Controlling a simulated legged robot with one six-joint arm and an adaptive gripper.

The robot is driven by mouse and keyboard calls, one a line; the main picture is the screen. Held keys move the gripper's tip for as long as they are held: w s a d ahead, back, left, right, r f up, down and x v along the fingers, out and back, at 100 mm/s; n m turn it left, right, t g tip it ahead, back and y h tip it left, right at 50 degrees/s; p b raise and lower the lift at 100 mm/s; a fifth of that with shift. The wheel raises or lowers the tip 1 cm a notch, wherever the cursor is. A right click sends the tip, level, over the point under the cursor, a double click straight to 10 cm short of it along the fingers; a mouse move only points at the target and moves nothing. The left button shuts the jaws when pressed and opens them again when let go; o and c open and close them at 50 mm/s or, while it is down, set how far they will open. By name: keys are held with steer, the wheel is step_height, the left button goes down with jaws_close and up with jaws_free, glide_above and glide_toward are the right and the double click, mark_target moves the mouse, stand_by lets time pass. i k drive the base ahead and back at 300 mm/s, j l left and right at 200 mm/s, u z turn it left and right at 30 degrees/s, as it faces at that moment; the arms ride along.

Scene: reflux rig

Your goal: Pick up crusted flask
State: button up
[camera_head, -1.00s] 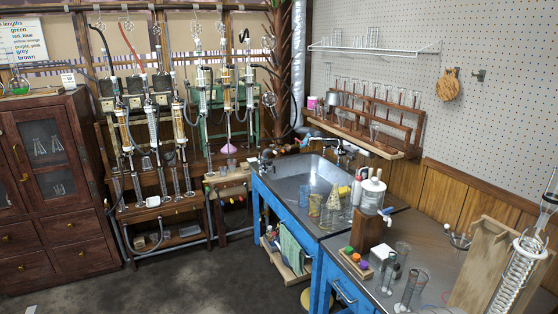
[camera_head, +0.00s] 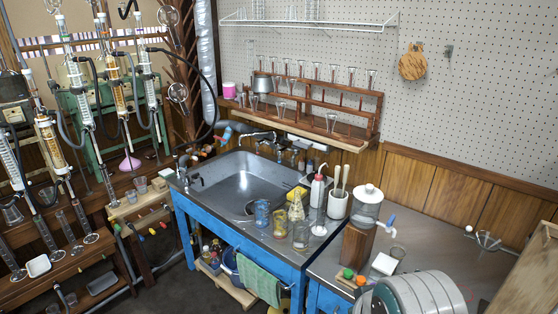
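Several glass vessels stand on the counter's right edge beside the sink in the head view. A conical flask (camera_head: 296,208) with a pale, yellowish look is among them and may be the crusted flask, but its surface is too small to be sure. A bluish glass (camera_head: 262,213) and a yellow-stained glass (camera_head: 280,222) stand to its left. A clear glass (camera_head: 301,236) stands in front of it. My gripper is not in view.
The metal sink (camera_head: 240,185) lies left of the glassware. A white wash bottle (camera_head: 317,191), a utensil jar (camera_head: 338,204) and a lidded jar on a wooden block (camera_head: 357,245) crowd the right side. A green towel (camera_head: 259,281) hangs below. Open floor shows at lower left.

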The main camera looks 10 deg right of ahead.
mark_target(296, 211)
steer(key=j, duration=0.15)
steer(key=i+j+z, duration=0.1)
steer(key=z, duration=0.7)
steer(key=i+j+z, duration=0.2)
steer(key=j+z, duration=0.15)
steer(key=j, duration=0.2)
steer(key=i+j+z, duration=0.15)
steer(key=j+z, duration=0.2)
steer(key=j, duration=0.25)
steer(key=j+z, duration=0.35)
steer(key=j, duration=2.05)
steer(key=i+z, duration=0.05)
